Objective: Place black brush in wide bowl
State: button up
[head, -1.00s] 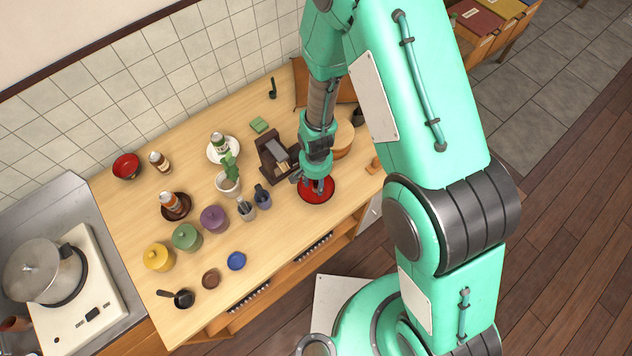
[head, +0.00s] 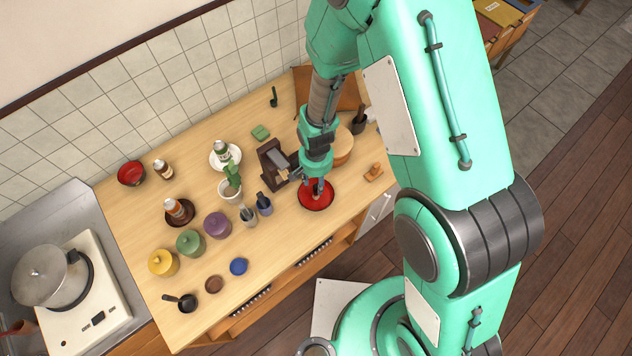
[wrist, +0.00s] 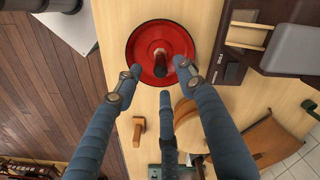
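The wide bowl is a round, shallow red dish (head: 316,202) near the counter's front edge; it also shows in the wrist view (wrist: 135,47). My gripper (head: 318,190) points down over it. In the wrist view my gripper (wrist: 155,75) has its fingers spread apart, with their tips near the bowl's near rim. In the head view the fingers hide most of the bowl's inside.
A round wooden container (head: 343,148) and a small orange-brown block (head: 374,172) lie to the right. Bottles and coloured lidded jars (head: 217,226) crowd the left. The front-right counter is fairly clear.

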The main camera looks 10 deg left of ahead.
dwell(0.8)
jog(key=shift+w+d+r+b, duration=0.15)
jog(key=shift+w+r+b, duration=0.2)
jog(key=shift+r, duration=0.15)
jog(key=w+d+r+t+b, duration=0.1)
jog(key=d+r+b, duration=0.45)
jog(key=r, duration=0.45)
jog(key=w+d+r+t+b, duration=0.1)
jog(key=d+r+b, duration=0.3)
jog(key=d+r, duration=0.45)
jog(key=s+d+r+t+b, duration=0.1)
jog(key=s+d+r+b, duration=0.4)
jog(key=s, duration=0.4)
jog(key=s+d+r+t+b, duration=0.2)
jog(key=s+d+r+b, duration=0.2)
jog(key=s, duration=0.5)
jog(key=d+r, duration=0.2)
jog(key=d, duration=0.1)
jog(key=shift+d+t+b, duration=0.25)
jog(key=shift+t+b, duration=0.05)
jog(key=shift+b, duration=0.05)
